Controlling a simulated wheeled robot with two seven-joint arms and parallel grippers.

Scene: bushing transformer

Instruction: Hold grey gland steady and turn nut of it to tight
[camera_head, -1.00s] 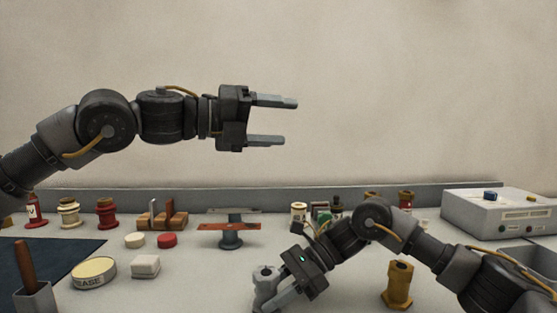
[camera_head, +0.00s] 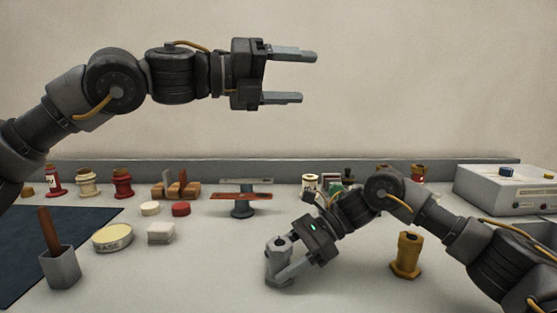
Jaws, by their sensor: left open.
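The grey gland (camera_head: 279,247) stands upright on the bench at the lower middle, with a nut-like collar at its top. My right gripper (camera_head: 282,272) reaches down to it from the right, with its fingers around the gland's body. It appears shut on the gland, though the far finger is hidden. My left gripper (camera_head: 308,77) is open and empty, high above the bench in front of the wall, well clear of the gland. Its fingers point right.
A brass gland (camera_head: 406,255) stands right of the grey one. A grey stand with plates (camera_head: 243,205) is behind it. A grease tin (camera_head: 112,238), white block (camera_head: 160,233) and tool cup (camera_head: 60,268) stand left. A control box (camera_head: 508,190) is back right.

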